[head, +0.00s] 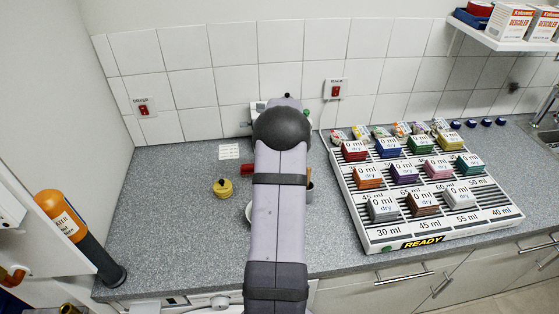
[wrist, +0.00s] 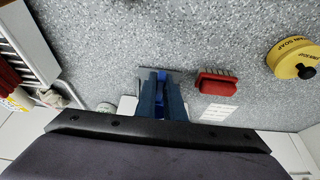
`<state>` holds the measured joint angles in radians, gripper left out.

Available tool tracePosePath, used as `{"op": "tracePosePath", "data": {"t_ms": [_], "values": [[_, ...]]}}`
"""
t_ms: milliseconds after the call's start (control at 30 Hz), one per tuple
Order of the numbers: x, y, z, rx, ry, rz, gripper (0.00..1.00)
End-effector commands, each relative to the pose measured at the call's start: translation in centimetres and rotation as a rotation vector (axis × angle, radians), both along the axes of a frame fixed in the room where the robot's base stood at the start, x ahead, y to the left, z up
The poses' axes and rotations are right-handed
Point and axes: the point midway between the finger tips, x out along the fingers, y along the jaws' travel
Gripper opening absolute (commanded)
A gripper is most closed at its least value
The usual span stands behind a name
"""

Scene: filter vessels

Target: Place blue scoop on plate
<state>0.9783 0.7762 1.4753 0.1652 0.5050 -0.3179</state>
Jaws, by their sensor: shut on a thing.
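My gripper (wrist: 160,76) is shut on a bright blue thing, which I take to be the blue scoop (wrist: 161,101). Only a narrow strip of it shows between the two fingers in the wrist view. In the head view my arm hides the gripper and the scoop. A white rounded rim (head: 249,211) shows at the left edge of my arm. It may be the plate, but most of it is hidden and I cannot tell. I cannot tell how high the scoop is above the counter.
A yellow soap pot (head: 222,188) and a red brush (wrist: 217,82) stand near a white card (head: 229,152). A large rack (head: 367,240) with coloured blocks fills the right. Grey counter (head: 165,215) is free left of the pot.

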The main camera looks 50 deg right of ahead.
Motion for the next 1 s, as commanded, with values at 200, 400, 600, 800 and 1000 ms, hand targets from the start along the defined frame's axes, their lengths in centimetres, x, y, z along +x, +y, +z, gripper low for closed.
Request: {"op": "tracePosePath", "data": {"t_ms": [200, 400, 600, 800, 1000], "values": [[0.4, -0.3, -0.9, 0.002, 0.001, 0.000, 0.00], [0.4, -0.4, -1.2, 0.000, 0.000, 0.000, 0.00], [0.4, -0.3, -1.5, 0.000, 0.000, 0.000, 0.00], [0.4, -0.3, -1.5, 0.001, 0.001, 0.000, 0.28], [0.4, -0.3, -1.5, 0.001, 0.001, 0.000, 0.28]]}}
